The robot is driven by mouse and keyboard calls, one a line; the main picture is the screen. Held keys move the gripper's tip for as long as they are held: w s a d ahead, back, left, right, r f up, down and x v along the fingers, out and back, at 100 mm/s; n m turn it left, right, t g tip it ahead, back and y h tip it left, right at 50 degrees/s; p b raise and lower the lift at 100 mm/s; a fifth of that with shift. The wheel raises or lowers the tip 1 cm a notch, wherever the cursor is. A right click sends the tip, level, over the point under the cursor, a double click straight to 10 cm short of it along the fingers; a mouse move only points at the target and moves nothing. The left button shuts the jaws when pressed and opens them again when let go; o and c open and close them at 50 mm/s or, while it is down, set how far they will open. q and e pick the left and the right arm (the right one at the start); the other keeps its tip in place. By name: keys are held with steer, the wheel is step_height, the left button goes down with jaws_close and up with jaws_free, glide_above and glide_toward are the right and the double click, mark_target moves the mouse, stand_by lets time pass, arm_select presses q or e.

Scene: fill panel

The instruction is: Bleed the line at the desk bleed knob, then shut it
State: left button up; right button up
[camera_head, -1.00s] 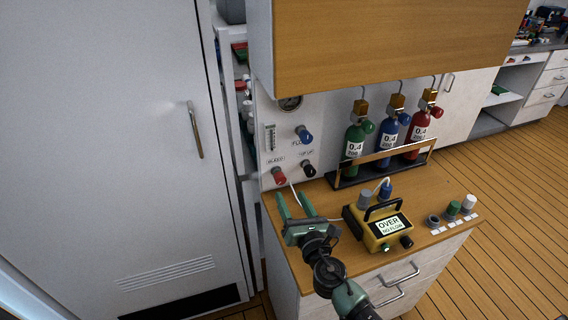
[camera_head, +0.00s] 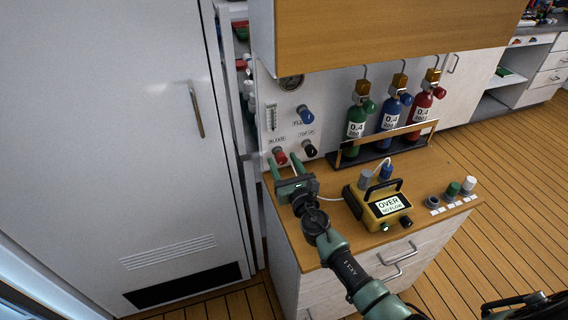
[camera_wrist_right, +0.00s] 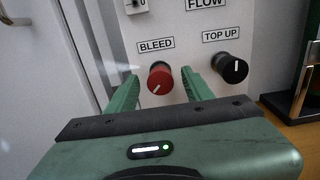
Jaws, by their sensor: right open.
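The red bleed knob (camera_head: 280,156) sits low on the white panel (camera_head: 290,118) under a BLEED label. In the right wrist view the red knob (camera_wrist_right: 160,79) shows a white pointer line slanting to lower left. My right gripper (camera_head: 281,160) is open, its two green fingers pointing at the panel. In the right wrist view the fingers (camera_wrist_right: 157,85) stand left and right of the red knob, with a gap on each side. I cannot tell whether the fingertips reach past its face.
The black TOP UP knob (camera_head: 310,150) is right of the red knob, the blue FLOW knob (camera_head: 306,115) above. A yellow meter (camera_head: 380,208) reading OVER, NO FLOW stands on the desk (camera_head: 320,245). Green, blue and red bottles (camera_head: 356,121) stand in a rack behind.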

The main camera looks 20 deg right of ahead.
jaws_close()
